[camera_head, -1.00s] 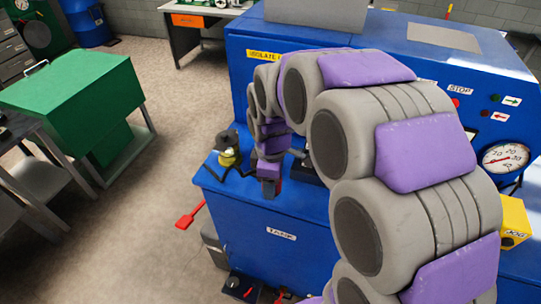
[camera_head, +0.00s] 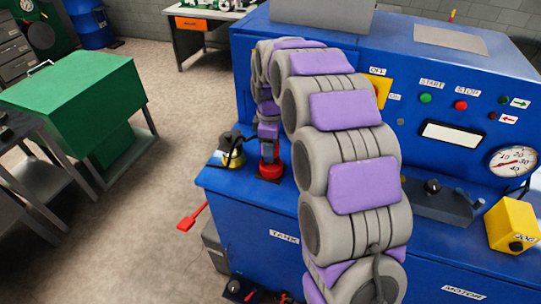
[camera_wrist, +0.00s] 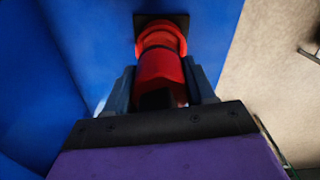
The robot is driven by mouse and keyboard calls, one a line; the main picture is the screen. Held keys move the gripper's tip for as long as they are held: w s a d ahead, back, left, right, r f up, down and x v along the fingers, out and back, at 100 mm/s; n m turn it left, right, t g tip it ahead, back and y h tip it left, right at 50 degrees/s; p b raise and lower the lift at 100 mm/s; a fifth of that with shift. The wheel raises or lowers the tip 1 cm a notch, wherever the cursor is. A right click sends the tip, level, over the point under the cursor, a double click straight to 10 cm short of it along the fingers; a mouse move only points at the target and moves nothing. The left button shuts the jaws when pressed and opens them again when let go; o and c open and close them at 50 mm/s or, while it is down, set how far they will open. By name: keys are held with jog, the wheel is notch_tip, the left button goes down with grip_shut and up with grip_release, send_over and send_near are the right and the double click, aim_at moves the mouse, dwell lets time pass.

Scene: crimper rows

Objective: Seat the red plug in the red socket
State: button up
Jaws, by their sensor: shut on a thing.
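My gripper (camera_head: 269,152) is at the front left of the blue machine's ledge, pointing down. In the wrist view its two grey fingers stand on either side of the red plug (camera_wrist: 162,72) and are shut on it. The red socket (camera_wrist: 163,28) shows as a red ring on a dark square plate beyond the plug; it also shows in the head view (camera_head: 270,174), under my gripper. The plug is lined up with the ring and meets it in the wrist view. How deep it sits is hidden.
A yellow and black fitting (camera_head: 230,154) with a dark cable stands just left of my gripper. A red lever (camera_head: 190,218) juts from the machine's left side. A yellow box (camera_head: 513,225) and a gauge (camera_head: 513,162) are at the right. Open floor lies left.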

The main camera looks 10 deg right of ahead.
jog(key=f, duration=0.3)
jog(key=shift+s+a+b, duration=0.1)
jog(key=shift+s+b, duration=0.1)
jog(key=shift+b, duration=0.1)
jog(key=shift+c, duration=0.5)
jog(key=shift+w+f, duration=0.15)
jog(key=shift+f, duration=0.25)
jog(key=shift+r, duration=0.1)
jog(key=o, duration=1.4)
jog(key=shift+c, duration=0.2)
jog(key=shift+r, duration=0.1)
